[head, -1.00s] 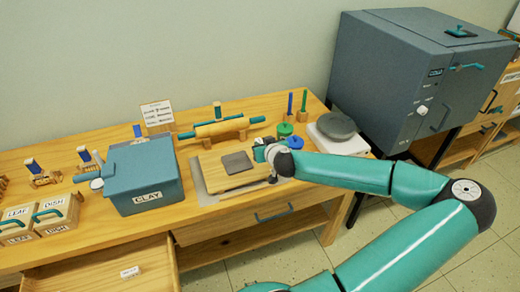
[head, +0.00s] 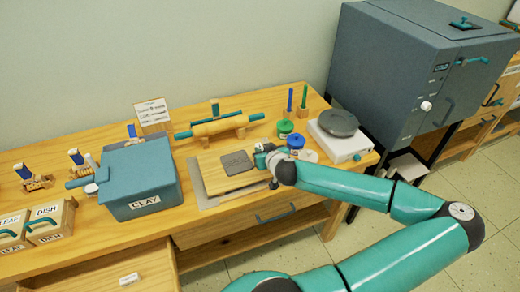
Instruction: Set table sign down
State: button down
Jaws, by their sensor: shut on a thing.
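My gripper (head: 264,162) is at the right end of a wooden board (head: 222,183) on the bench, low over it and just right of a dark grey square slab (head: 237,162). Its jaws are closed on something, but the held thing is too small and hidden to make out. A white card with printed lines (head: 152,111) stands upright on a wooden base at the back of the bench, well apart from my gripper. I cannot tell whether it is the table sign.
A blue CLAY box (head: 140,178) stands left of the board. A rolling pin (head: 220,126) lies behind it. Green (head: 285,128) and blue (head: 296,141) lidded jars and a scale (head: 340,136) are to the right. An open drawer (head: 95,275) juts out at lower left.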

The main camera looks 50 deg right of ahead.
jog(key=shift+f, duration=0.3)
jog(key=c, duration=1.3)
grip_release()
jog(key=shift+f, duration=0.1)
